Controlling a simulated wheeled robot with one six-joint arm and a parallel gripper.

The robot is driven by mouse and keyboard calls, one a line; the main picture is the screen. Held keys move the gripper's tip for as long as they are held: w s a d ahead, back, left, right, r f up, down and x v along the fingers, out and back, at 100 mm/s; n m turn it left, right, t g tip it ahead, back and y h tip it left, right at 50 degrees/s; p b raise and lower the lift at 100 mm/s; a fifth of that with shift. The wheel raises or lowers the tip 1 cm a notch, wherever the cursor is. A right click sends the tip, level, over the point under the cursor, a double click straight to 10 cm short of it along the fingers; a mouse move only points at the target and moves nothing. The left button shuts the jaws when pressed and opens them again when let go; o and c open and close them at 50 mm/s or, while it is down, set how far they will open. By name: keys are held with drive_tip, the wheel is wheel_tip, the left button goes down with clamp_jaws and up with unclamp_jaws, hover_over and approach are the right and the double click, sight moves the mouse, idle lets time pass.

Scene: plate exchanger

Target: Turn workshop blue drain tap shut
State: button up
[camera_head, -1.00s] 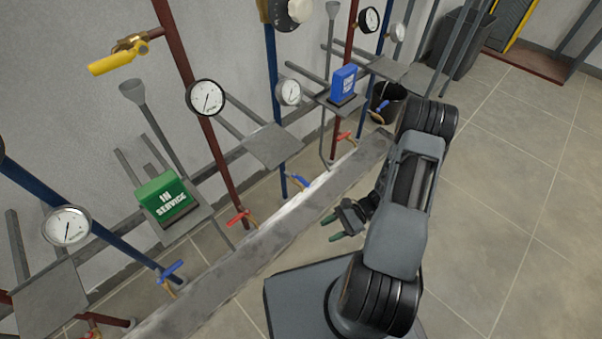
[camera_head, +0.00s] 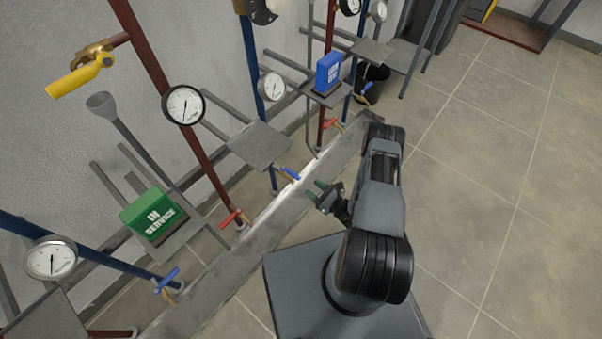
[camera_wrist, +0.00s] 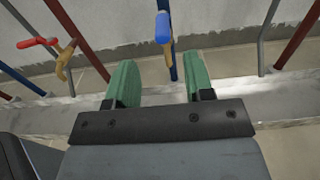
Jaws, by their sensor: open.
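A blue-handled tap (camera_head: 291,174) sits at the foot of a blue pipe above the kerb. It also shows in the wrist view (camera_wrist: 163,28), its handle roughly in line with the pipe and its brass stem below. My gripper (camera_head: 316,189) is open and empty, just right of this tap and apart from it. In the wrist view the green fingers of my gripper (camera_wrist: 158,75) stand either side of the tap's line, with the tap beyond their tips. Other blue taps are at the lower left (camera_head: 167,279) and far back (camera_head: 367,89). No label reading workshop is legible.
A grey kerb (camera_head: 210,283) runs below the pipes. A red tap (camera_head: 230,217) is left of the near blue one, another red tap (camera_head: 331,124) farther back. A green "IN SERVICE" sign (camera_head: 152,216) and a blue block (camera_head: 328,72) stand on shelves. The floor at right is clear.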

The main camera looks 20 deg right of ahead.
sight(301, 178)
drive_tip(key=b+x, duration=0.2)
drive_tip(key=x, duration=0.8)
drive_tip(key=shift+w, duration=0.1)
drive_tip(key=shift+c, duration=0.3)
drive_tip(key=shift+d, duration=0.1)
clamp_jaws()
